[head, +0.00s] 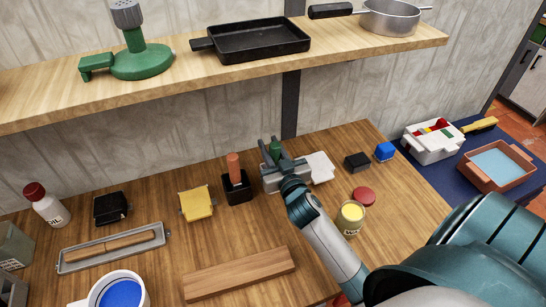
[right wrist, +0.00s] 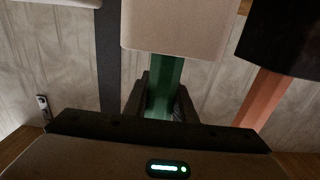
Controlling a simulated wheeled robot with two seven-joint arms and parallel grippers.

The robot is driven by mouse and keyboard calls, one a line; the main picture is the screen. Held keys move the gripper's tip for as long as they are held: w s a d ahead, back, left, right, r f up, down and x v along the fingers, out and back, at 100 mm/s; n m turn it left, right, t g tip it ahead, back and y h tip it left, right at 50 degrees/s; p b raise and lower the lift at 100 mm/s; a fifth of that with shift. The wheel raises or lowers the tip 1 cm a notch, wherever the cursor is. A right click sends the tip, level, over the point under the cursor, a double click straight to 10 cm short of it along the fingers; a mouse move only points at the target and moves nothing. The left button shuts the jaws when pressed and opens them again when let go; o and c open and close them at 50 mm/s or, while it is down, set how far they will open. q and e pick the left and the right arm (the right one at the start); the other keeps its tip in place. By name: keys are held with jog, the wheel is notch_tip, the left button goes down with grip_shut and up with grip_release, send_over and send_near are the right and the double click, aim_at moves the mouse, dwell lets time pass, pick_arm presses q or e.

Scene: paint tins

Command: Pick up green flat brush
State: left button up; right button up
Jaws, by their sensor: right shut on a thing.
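The green flat brush (head: 275,148) shows as a green handle standing upright at the back of the wooden table. My right gripper (head: 283,157) reaches it from the front, with its fingers closed around the handle. In the right wrist view the green handle (right wrist: 164,82) sits between the two fingers (right wrist: 162,100). Its other end meets a pale block (right wrist: 180,25); I cannot tell whether that is a holder or part of the brush. The gripper hides much of it in the head view. My left gripper is not in view.
An orange handle stands in a black block (head: 237,188) just left. A yellow paint tin (head: 351,218) stands near my right arm. A shelf (head: 220,70) overhangs the back.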

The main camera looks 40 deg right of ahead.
jog(key=shift+r, duration=0.15)
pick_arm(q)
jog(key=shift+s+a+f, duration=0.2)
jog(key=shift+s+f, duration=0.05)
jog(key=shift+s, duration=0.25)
pick_arm(e)
notch_tip(320, 180, up, 10)
dwell(0.7)
